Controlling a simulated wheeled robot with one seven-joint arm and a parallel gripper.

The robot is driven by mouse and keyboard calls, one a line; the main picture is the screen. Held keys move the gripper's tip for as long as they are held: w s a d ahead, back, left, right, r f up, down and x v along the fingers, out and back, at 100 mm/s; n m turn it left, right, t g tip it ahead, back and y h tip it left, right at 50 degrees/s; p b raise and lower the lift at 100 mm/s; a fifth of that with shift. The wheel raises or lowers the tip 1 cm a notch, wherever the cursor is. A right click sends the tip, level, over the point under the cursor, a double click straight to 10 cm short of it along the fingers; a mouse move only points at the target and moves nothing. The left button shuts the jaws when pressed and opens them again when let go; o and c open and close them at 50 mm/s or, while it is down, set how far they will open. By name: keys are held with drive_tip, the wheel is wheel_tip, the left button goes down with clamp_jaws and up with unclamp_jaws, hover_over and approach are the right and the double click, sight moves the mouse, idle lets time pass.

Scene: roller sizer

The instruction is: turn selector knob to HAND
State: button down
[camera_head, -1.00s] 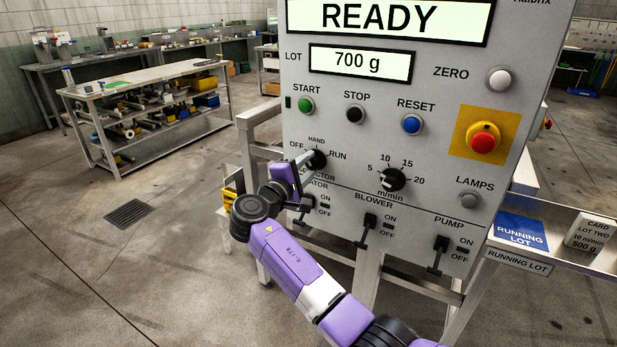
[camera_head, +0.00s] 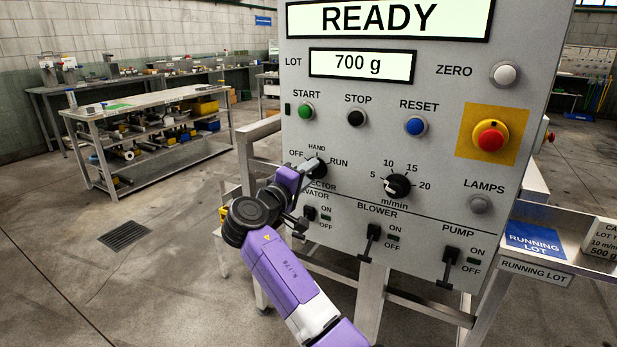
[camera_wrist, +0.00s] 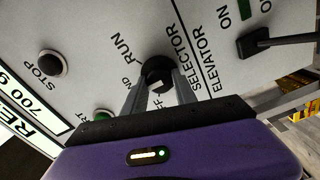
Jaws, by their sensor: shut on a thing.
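The black selector knob (camera_head: 318,169) sits on the grey control panel (camera_head: 340,140), with OFF to its left, HAND above it and RUN to its right. My gripper (camera_head: 307,169) is at the knob, coming from the lower left. In the wrist view the two fingers of my gripper (camera_wrist: 160,92) are on either side of the knob (camera_wrist: 157,72), shut on it. The fingers cover part of the HAND and OFF lettering there. I cannot tell exactly which mark the knob points at.
A black speed dial (camera_head: 397,186) is right of the selector. The elevator switch (camera_head: 310,212), blower switch (camera_head: 372,236) and pump switch (camera_head: 450,262) stick out below. START (camera_head: 306,111), STOP (camera_head: 355,118) and RESET (camera_head: 415,125) buttons are above. A yellow-backed emergency stop (camera_head: 490,137) is at right.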

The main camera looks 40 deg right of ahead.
drive_tip(key=c, duration=1)
unclamp_jaws()
drive_tip(key=v, duration=0.7)
drive_tip(key=shift+s+a, duration=0.15)
drive_tip(key=shift+a, duration=0.2)
